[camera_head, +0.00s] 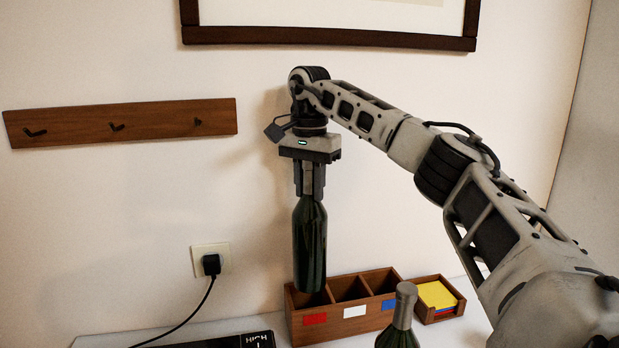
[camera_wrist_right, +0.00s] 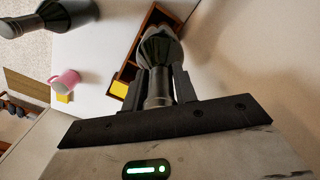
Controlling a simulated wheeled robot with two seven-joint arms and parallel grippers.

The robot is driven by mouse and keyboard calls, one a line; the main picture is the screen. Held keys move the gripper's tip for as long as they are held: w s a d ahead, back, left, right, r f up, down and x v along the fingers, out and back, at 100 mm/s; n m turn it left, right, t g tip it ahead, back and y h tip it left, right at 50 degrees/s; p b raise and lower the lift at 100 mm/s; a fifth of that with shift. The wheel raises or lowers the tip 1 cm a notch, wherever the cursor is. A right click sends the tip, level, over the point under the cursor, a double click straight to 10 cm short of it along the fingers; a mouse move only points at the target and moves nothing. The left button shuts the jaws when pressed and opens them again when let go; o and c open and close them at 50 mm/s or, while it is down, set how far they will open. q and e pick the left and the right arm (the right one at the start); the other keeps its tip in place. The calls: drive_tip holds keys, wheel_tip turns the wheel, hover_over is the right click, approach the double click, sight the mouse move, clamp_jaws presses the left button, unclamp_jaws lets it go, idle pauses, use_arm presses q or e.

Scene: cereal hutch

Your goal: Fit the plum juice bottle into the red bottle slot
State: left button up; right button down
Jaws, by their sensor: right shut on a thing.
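My right gripper (camera_head: 309,190) is shut on the neck of a dark green bottle (camera_head: 310,245), which hangs upright. In the right wrist view the neck (camera_wrist_right: 158,92) sits between the two fingers. The wooden slot box (camera_head: 377,324) has three compartments, with red (camera_head: 315,319), white and blue labels from left to right. The bottle's lower end is at the opening of the red-labelled left compartment; I cannot tell how far inside it is. I see no readable label on the bottle that tells whether it is plum juice. My left gripper is not in view.
A second dark bottle (camera_head: 400,325) stands in front of the box. A small wooden tray with yellow notes (camera_head: 437,294) is at the box's right. A black plug and cable (camera_head: 211,265) are at the left. A pink mug (camera_wrist_right: 67,80) shows in the wrist view.

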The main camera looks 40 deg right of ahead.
sight(309, 199)
drive_tip(key=shift+f, duration=1.7)
